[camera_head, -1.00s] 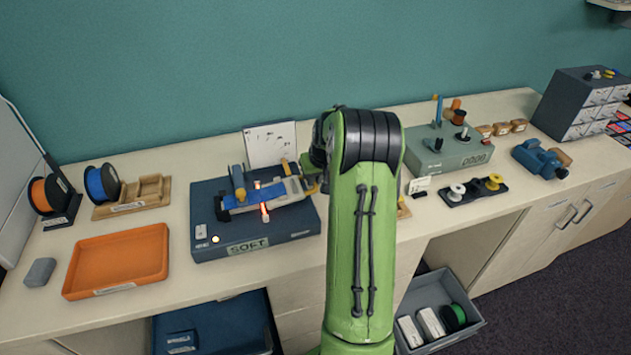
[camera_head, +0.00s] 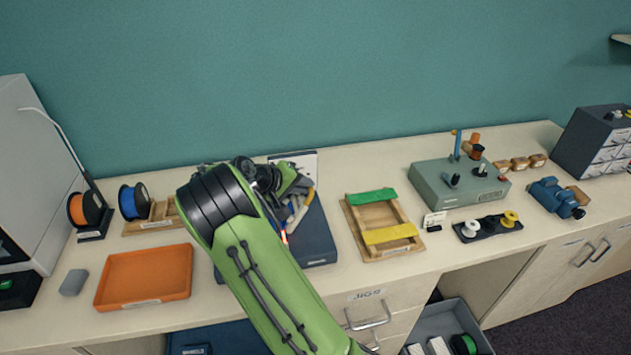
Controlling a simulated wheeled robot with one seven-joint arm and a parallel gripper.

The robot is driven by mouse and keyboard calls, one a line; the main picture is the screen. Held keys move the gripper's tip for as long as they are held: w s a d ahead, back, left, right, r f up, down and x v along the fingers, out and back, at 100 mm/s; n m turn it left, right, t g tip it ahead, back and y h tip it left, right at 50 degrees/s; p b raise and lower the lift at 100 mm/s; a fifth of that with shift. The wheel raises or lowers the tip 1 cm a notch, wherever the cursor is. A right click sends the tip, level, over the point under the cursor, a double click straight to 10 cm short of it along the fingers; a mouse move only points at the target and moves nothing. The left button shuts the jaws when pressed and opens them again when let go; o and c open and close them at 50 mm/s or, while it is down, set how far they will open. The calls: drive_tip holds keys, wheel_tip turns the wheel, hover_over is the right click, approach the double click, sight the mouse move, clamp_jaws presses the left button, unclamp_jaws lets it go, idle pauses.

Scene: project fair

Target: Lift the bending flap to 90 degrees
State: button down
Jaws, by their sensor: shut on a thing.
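The dark blue bending machine (camera_head: 318,240) stands on the counter, mostly hidden behind my green arm. A glowing orange-red strip end (camera_head: 284,237) shows beside the arm. My gripper (camera_head: 296,203) is over the right part of the machine, partly hidden by my wrist. It is shut on what appears to be the bending flap, by a yellow part (camera_head: 306,206) beside the fingers. The flap's angle and the exact contact are hidden.
An orange tray (camera_head: 145,277) and two filament spools are left of the machine. A wooden frame (camera_head: 352,228) with green and yellow strips lies close on its right. Further right are a grey-green box (camera_head: 440,187) and a spool holder (camera_head: 488,229). A white card (camera_head: 300,160) stands behind.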

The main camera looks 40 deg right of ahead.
drive_tip(key=w+a+r+n+g+h+p, duration=0.1)
drive_tip(key=w+a+h+p, duration=0.2)
drive_tip(key=a, duration=0.4)
drive_tip(key=shift+w+h, duration=0.45)
drive_tip(key=shift+h, duration=0.05)
drive_tip(key=shift+a+f, duration=0.15)
drive_tip(key=shift+a, duration=0.05)
drive_tip(key=c, duration=1.1)
unclamp_jaws()
drive_tip(key=v, duration=1.5)
drive_tip(key=shift+w+a+r, duration=0.15)
drive_tip(key=shift+a+r, duration=0.1)
drive_tip(key=shift+a, duration=0.05)
